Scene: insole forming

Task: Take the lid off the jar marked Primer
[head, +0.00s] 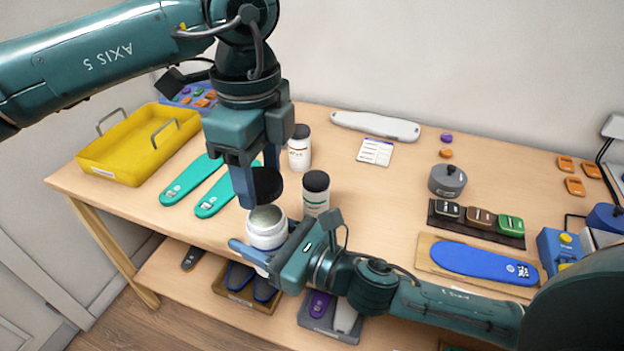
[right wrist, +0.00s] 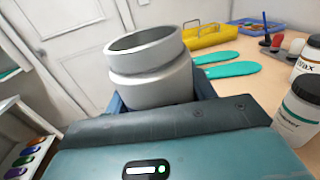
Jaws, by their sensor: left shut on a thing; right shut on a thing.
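The held jar's lettering is not readable. A black-lidded jar with a green band (head: 316,196) stands on the table just right of the lid; its label is partly turned away in the right wrist view (right wrist: 298,122).
Another black-lidded white jar (head: 299,150) stands farther back. A yellow tray (head: 140,150) and teal insoles (head: 190,180) lie left on the table (head: 385,205). A grey lidded pot (head: 447,182) and a blue insole (head: 484,263) are right. Bins sit on the lower shelf.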

